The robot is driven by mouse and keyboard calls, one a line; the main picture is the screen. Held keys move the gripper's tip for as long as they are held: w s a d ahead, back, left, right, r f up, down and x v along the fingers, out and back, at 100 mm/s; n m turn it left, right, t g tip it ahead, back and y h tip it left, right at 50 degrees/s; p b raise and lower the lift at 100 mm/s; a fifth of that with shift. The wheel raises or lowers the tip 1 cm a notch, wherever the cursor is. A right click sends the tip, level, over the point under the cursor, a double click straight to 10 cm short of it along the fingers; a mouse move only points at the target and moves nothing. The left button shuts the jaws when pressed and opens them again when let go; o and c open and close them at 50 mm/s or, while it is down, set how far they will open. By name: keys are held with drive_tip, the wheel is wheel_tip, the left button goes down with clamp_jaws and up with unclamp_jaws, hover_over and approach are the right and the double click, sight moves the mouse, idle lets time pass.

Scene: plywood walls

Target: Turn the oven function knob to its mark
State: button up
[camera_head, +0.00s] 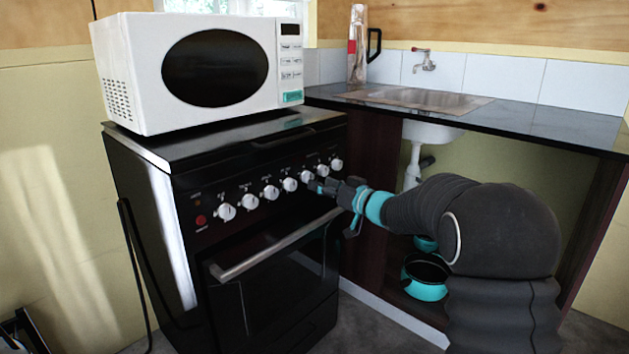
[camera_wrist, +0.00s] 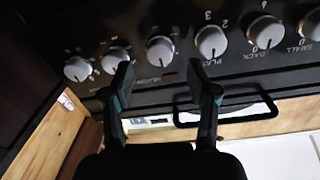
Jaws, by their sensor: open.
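The black oven (camera_head: 262,290) has a row of several white knobs along its front panel. My gripper (camera_head: 316,186) is open in front of the right part of this row. In the wrist view, which looks upside down, the two dark fingers (camera_wrist: 158,78) point at the panel. One knob (camera_wrist: 160,50) shows between and beyond the fingertips, with a pointer line on it; this looks like the third knob from the right in the head view (camera_head: 305,176). I cannot tell whether the fingers touch it. Labels are too blurred to tell which is the function knob.
A white microwave (camera_head: 215,70) stands on the oven. The oven door handle (camera_head: 275,245) juts out below the knobs. A dark counter (camera_head: 500,115) with a sink (camera_head: 415,97) is to the right, with turquoise pots (camera_head: 426,290) below it.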

sight(307, 177)
drive_tip(key=shift+x, duration=1.9)
drive_tip(key=shift+c, duration=0.3)
clamp_jaws()
